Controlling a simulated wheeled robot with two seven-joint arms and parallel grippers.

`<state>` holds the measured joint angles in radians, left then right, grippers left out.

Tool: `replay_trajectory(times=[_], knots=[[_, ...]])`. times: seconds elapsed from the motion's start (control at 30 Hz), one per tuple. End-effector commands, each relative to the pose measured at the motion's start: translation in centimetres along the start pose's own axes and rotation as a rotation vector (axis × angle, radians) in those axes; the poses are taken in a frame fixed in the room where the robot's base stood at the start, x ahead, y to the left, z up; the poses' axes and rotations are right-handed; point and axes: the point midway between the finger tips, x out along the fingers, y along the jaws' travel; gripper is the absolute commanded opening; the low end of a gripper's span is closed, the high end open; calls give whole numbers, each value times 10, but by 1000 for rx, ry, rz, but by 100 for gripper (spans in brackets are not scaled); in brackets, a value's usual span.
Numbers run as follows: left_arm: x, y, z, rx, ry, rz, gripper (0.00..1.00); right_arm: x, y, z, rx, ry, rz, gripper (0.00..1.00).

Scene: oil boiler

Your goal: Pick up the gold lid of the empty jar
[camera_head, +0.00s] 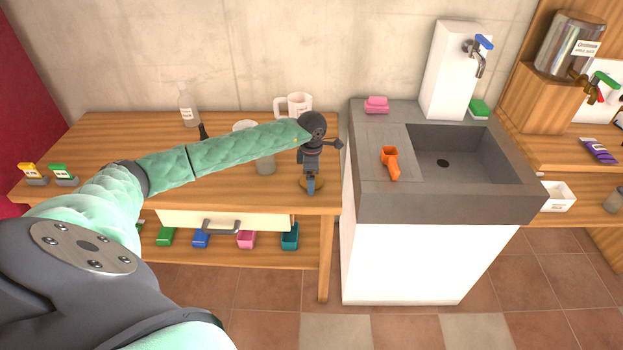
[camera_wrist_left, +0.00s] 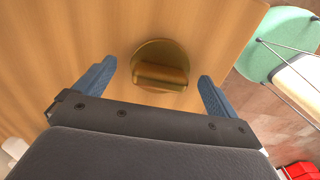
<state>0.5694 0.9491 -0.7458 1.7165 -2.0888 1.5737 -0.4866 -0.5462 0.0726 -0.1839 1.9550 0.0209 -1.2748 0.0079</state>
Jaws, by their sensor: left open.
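The gold lid (camera_wrist_left: 160,66) lies flat on the wooden table, its raised bar handle facing up, in the left wrist view. In the head view the lid (camera_head: 313,184) shows near the table's front right corner, partly hidden by my gripper. My left gripper (camera_wrist_left: 152,82) is open, pointing down, with one blue finger on each side of the lid and nothing held. In the head view my left gripper (camera_head: 311,184) is over the lid. A clear jar (camera_head: 266,165) stands behind my arm, mostly hidden. My right gripper is not in view.
A white mug (camera_head: 298,104) and a bottle (camera_head: 188,106) stand at the back of the table. A grey sink counter (camera_head: 440,204) with an orange scoop (camera_head: 390,162) is just right of the table. The table's front edge is close to the lid.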

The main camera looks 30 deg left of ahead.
Motion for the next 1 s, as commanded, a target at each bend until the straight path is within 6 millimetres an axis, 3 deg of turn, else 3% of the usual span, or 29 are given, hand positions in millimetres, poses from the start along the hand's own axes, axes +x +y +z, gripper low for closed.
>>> replay_trajectory(times=[0.33,0.5,0.6,1.0], knots=[[5,0,0,0,1,0,96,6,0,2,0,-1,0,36],[4,0,0,0,1,0,63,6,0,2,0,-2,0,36],[4,0,0,0,0,0,48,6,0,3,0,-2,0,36],[2,0,0,0,0,1,48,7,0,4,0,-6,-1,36]])
